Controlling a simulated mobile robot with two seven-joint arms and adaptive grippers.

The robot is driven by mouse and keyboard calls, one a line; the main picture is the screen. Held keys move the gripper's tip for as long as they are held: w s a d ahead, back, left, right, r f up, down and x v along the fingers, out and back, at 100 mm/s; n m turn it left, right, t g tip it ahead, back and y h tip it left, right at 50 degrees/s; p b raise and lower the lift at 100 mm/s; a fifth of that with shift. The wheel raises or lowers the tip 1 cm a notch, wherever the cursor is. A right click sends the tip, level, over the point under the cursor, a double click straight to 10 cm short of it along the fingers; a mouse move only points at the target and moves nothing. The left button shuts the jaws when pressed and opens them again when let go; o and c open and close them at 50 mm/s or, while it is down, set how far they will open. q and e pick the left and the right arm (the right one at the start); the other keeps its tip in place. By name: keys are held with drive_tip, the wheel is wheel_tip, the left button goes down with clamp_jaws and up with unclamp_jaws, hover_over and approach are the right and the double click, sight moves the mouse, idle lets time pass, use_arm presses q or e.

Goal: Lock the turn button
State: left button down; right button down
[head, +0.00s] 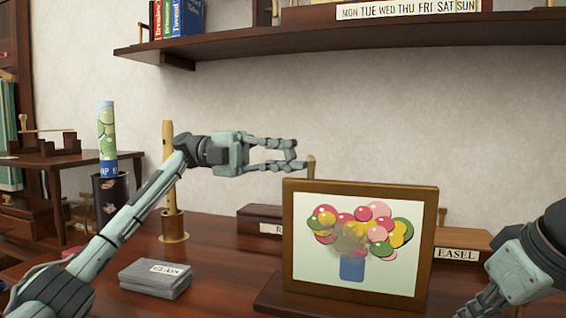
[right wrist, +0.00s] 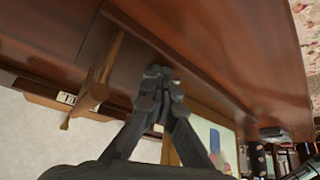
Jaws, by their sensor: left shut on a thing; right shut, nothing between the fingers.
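A framed picture (head: 360,188) of colourful balls in a blue pot stands upright on the desk. A small tan wooden piece (head: 311,166), which looks like the turn button, rises behind its top left edge; its lower part is hidden. My right gripper (head: 484,304) is at the lower right, partly cut off.
A block labelled EASEL (head: 462,256) stands right of the frame, and another labelled block (head: 256,221) behind its left side. A wall shelf (head: 330,38) hangs above.

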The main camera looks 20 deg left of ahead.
use_arm(q)
drive_tip(key=shift+w+d, duration=0.3)
drive_tip(key=shift+w, duration=0.1)
idle(0.6)
